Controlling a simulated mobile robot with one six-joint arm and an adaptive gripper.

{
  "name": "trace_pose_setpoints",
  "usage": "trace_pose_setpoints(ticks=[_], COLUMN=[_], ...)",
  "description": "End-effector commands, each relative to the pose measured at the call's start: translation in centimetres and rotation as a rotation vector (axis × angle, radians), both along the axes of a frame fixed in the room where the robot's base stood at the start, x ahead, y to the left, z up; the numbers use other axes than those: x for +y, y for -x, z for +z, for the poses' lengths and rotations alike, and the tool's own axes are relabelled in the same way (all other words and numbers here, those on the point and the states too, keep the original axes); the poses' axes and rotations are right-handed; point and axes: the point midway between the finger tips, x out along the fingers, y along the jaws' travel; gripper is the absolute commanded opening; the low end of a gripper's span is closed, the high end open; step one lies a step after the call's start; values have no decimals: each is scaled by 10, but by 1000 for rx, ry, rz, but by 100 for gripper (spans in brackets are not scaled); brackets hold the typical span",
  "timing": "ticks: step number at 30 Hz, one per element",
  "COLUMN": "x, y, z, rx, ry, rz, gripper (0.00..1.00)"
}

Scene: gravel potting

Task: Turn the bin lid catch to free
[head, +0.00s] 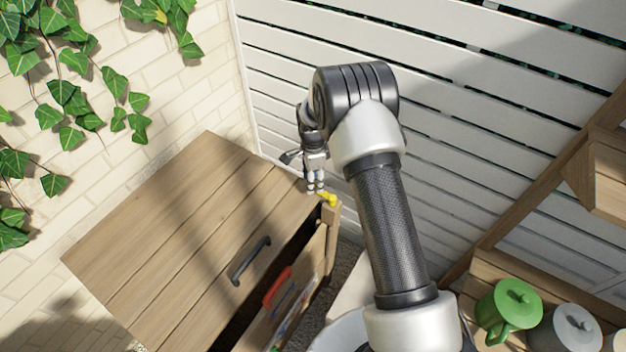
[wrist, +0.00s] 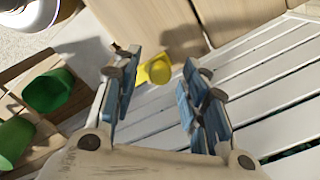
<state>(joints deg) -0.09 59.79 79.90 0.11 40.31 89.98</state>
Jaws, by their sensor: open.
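The wooden bin lid (head: 185,215) lies over the bin at the left in the head view, with a dark gap below its front edge. The yellow catch (head: 328,198) sits at the lid's right corner, by the corner post. It also shows in the wrist view (wrist: 156,70), with a round knob and a flatter part. My gripper (head: 316,188) is close to the catch, pointing down. In the wrist view, its blue-padded fingers (wrist: 161,68) are apart, with the catch seen between and beyond them. I cannot tell whether they touch it.
A dark handle (head: 251,261) is on the lid. A red-handled thing (head: 278,287) is at the bin's front. A white slatted fence (head: 480,120) stands behind my arm. A green pot (head: 508,308) and a grey pot (head: 563,330) stand on wooden shelving at the lower right.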

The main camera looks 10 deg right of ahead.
Motion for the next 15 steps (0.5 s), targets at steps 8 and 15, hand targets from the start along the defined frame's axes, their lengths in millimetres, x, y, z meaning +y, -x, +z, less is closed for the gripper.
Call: trace_pose_setpoints(ticks=[8, 15], x=[0, 0], y=[0, 0], z=[0, 0], rx=[-1, -1], ry=[0, 0], rz=[0, 0], gripper=[38, 22])
